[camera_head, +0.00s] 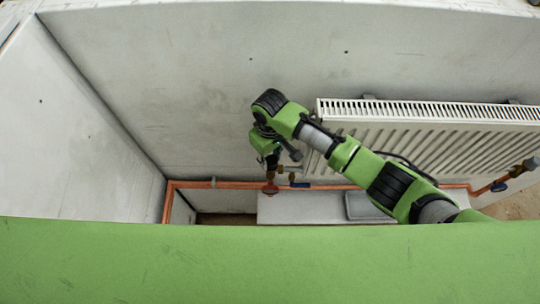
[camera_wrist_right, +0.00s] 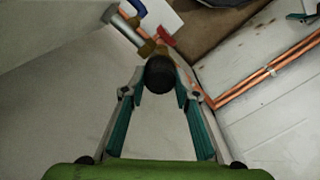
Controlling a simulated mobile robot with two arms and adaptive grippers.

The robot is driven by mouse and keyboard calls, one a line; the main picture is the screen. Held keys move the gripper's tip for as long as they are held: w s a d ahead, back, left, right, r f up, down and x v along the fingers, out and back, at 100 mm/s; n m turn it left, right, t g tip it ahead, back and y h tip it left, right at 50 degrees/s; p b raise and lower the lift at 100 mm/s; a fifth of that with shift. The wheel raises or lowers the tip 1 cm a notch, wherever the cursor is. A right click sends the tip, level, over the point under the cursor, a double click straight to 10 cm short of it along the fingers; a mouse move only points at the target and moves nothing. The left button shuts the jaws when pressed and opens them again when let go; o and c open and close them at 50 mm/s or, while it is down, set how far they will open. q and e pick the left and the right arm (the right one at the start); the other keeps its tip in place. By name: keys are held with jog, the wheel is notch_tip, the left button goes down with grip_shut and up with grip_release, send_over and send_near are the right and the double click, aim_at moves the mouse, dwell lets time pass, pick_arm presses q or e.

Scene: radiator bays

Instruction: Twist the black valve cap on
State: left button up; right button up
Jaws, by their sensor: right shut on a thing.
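The black valve cap (camera_wrist_right: 160,74) is round and dark and sits between the fingertips of my right gripper (camera_wrist_right: 160,80) in the wrist view. The gripper's teal fingers are shut on it from both sides. Brass valve parts (camera_wrist_right: 148,48) show directly behind the cap; I cannot tell whether the cap is seated on the thread. In the head view my right gripper (camera_head: 272,161) points down at the radiator's left end, just above the brass fittings (camera_head: 279,171), and the cap is hidden there. My left gripper is not in view.
A white radiator (camera_head: 430,112) hangs on the back wall to the right. Copper pipe (camera_head: 230,184) runs low along the wall. A red handle (camera_head: 270,189) and a blue handle (camera_head: 300,184) are close to the gripper. A grey tray (camera_head: 362,206) lies below the radiator.

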jog(key=shift+s+m+p, duration=0.3)
jog(key=shift+m, duration=0.4)
jog(key=shift+f+m, duration=0.25)
jog(key=shift+m, duration=0.65)
jog(key=m, duration=0.3)
jog(key=shift+c, duration=0.3)
jog(key=m, duration=0.4)
jog(key=shift+w+d+r, duration=0.1)
jog(key=shift+w, duration=0.15)
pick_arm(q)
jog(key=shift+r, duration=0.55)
pick_arm(e)
jog(key=o, duration=1.1)
jog(key=shift+r, duration=0.1)
jog(key=shift+o, duration=0.2)
